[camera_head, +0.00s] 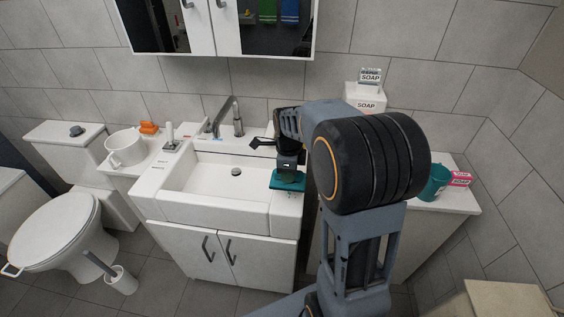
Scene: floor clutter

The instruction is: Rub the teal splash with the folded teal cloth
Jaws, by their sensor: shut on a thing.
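The folded teal cloth (288,181) is at the right rim of the white sink (208,203). My gripper (288,172) is above it and shut on it. I cannot tell whether the cloth touches the rim or hangs just over it. A few tiny dark teal specks show just below the cloth's front edge and may be part of the teal splash. The rest of the splash is not visible, and the cloth may cover it. My arm hides the area to the right of the sink.
The tap (237,118) stands behind the basin. A white mug (125,147) and an orange item (148,127) are at left. A teal cup (434,183) and pink soap box (460,179) are on the right counter. A soap box (366,104) stands behind my arm. The basin looks empty.

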